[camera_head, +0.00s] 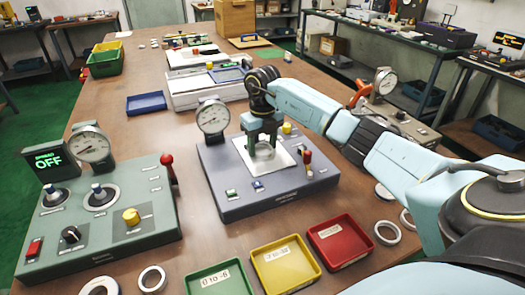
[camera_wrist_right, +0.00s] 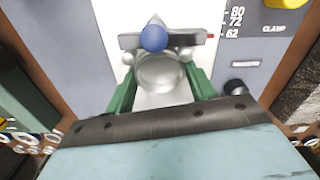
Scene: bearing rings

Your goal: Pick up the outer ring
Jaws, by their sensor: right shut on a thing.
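My right gripper (camera_head: 264,143) reaches down to the white plate (camera_head: 283,160) on the grey-purple gauge device (camera_head: 225,178) in the middle of the table. In the right wrist view its green fingers (camera_wrist_right: 160,84) sit on either side of a pale metal ring (camera_wrist_right: 160,73), shut on it. The ring is at a dark bracket with a blue ball-shaped knob (camera_wrist_right: 153,38). In the head view the ring is mostly hidden by the fingers, and I cannot tell whether it is clear of the plate. My left gripper is not in view.
A green device (camera_head: 100,240) with an OFF display stands at left. Green (camera_head: 215,280), yellow (camera_head: 285,266) and red (camera_head: 340,242) trays lie in front. Loose rings lie near the front edge (camera_head: 152,279) and at right (camera_head: 387,233). A blue tray (camera_head: 146,103) is behind.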

